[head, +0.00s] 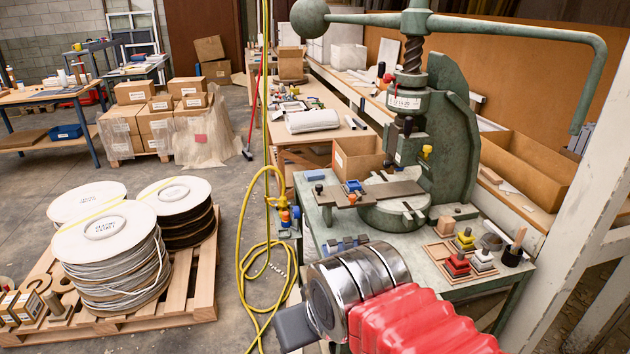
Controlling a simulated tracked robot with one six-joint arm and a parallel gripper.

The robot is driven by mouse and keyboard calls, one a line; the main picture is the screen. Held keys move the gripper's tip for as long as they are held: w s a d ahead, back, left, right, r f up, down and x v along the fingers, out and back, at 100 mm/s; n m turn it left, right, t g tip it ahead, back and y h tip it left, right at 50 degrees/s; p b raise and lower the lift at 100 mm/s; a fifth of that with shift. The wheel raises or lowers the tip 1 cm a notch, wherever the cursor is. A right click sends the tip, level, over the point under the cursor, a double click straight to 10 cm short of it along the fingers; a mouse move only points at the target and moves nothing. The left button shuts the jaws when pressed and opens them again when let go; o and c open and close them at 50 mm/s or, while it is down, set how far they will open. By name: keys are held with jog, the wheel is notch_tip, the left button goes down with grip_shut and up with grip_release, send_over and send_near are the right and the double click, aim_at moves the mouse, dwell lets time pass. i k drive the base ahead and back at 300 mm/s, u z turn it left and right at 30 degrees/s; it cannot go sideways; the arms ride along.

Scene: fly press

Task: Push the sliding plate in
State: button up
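The green fly press (445,140) stands on a grey-green bench at the right. What looks like the sliding plate (398,189), a flat grey-brown bar, lies across the round press base (392,214) under the screw. Its left end sticks out past the base, near a small blue-topped part (353,186). My gripper (293,328) shows at the bottom centre as a dark grey piece beyond my chrome wrist and red sleeve. It is in front of the bench and apart from the plate. Only part of it shows, so I cannot tell if it is open or shut.
Small red, yellow and white stepped blocks (457,264) sit on the bench's front right. A yellow hose (243,260) hangs and coils on the floor left of the bench. Cable drums stand on a pallet (201,290) at left. A white post (575,230) rises at right.

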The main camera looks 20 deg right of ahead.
aim_at(333, 194)
jog(key=u, duration=0.5)
jog(key=i, duration=0.85)
jog(key=u, duration=0.45)
jog(key=i, duration=1.3)
jog(key=z, duration=0.6)
